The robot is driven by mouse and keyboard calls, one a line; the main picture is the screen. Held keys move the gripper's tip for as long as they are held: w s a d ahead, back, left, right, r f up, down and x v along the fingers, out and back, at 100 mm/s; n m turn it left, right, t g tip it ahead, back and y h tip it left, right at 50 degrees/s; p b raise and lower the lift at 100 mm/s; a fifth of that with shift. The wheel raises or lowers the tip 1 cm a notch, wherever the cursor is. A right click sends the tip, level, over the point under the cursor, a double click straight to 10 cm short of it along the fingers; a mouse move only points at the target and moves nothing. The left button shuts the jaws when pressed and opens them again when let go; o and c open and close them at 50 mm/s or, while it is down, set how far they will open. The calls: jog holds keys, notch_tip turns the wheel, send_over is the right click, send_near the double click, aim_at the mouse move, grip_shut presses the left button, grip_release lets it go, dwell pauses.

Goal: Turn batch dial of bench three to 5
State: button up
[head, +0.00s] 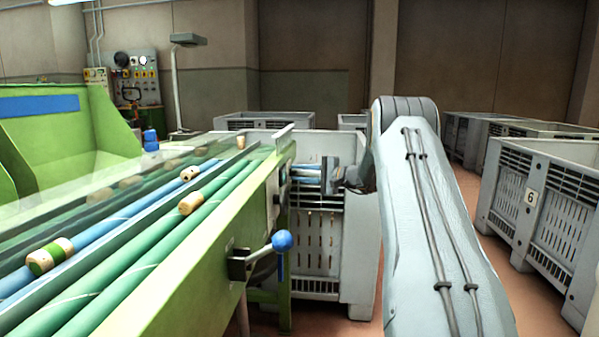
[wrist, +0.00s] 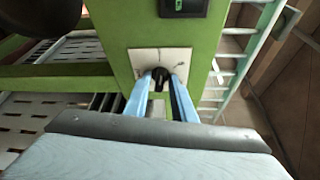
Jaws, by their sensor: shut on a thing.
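The batch dial (wrist: 159,73) is a small black knob on a cream plate (wrist: 143,59) fixed to a green panel. My gripper (wrist: 158,84) is shut on the dial, with one blue finger on each side of it. The fingers hide part of the knob, and its pointer and the scale marks are too small to read. In the head view my gripper (head: 296,172) reaches left to the end of the green bench (head: 215,225), and the dial is not clearly visible there. A dark display (wrist: 184,5) with a green readout sits above the plate, cut by the picture's edge.
A lever with a blue ball (head: 282,241) sticks out from the bench side. Corks (head: 191,202) lie on the green and blue rollers. A grey crate (head: 335,260) stands behind my gripper. A crate marked 6 (head: 540,205) stands at the right, with floor between.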

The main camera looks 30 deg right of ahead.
jog(key=m+g+p, duration=0.1)
jog(key=m+p, duration=0.1)
jog(key=m+g+p, duration=0.1)
jog(key=m, duration=0.1)
jog(key=shift+r+p, duration=0.3)
jog(key=shift+p, duration=0.05)
jog(key=shift+w+d+m+g+p, duration=0.15)
jog(key=shift+m+g+p, duration=0.65)
jog(key=shift+m, duration=0.9)
jog(key=o, duration=0.7)
jog(key=shift+o, duration=0.2)
jog(key=v, duration=0.7)
jog(key=shift+d, duration=0.25)
